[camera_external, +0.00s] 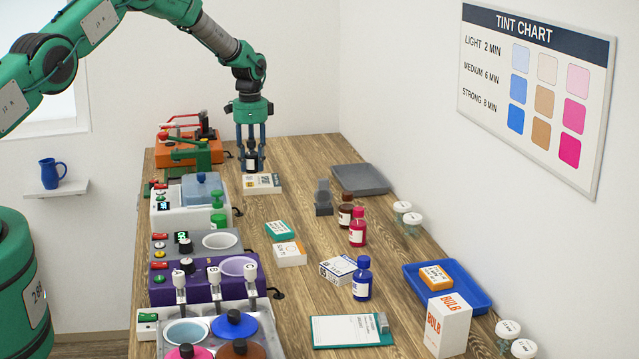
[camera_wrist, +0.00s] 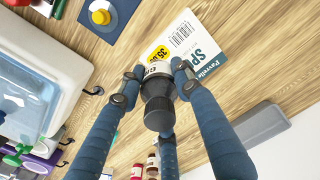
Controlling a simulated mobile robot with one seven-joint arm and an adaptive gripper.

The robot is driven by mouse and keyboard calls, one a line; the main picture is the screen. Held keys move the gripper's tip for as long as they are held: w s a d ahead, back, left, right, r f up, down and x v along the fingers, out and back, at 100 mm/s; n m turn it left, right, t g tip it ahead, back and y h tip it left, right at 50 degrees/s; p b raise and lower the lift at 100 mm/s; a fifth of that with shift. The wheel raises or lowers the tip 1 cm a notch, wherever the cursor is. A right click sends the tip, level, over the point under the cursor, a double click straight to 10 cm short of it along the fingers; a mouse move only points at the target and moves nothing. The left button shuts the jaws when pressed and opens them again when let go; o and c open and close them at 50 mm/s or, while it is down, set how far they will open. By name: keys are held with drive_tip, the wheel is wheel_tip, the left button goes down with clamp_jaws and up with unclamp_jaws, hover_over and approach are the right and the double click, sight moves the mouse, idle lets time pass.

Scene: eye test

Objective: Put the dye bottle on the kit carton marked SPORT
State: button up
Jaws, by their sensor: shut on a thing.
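My gripper (camera_external: 251,163) points down at the far end of the table, its blue fingers shut around a dye bottle (camera_external: 251,161). In the wrist view the bottle shows its dark cap (camera_wrist: 158,104) and part of a pale label between the fingertips (camera_wrist: 155,78). The white kit carton (camera_external: 264,184) lies flat below the bottle. Its top, with a barcode and the letters "SP" (camera_wrist: 205,55), shows beyond the bottle in the wrist view; the rest of the word is hidden. The bottle appears upright at the carton's back part. I cannot tell whether it touches the carton.
Machines, one with a clear blue lid (camera_external: 201,188), line the left side. A grey tray (camera_external: 360,180) and a grey block (camera_external: 323,198) stand to the right. Brown (camera_external: 345,212), red (camera_external: 357,230) and blue (camera_external: 362,280) bottles and other cartons (camera_external: 289,254) stand nearer.

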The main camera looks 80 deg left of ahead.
sight(251, 141)
idle(0.3)
drive_tip(key=shift+f, duration=1.85)
drive_tip(key=shift+f, duration=0.1)
drive_tip(key=shift+f, duration=0.1)
drive_tip(key=o, duration=1.2)
drive_tip(key=shift+o, duration=0.2)
wheel_tip(251, 141, up, 12)
drive_tip(key=shift+r+b, duration=0.15)
drive_tip(key=shift+b, duration=0.2)
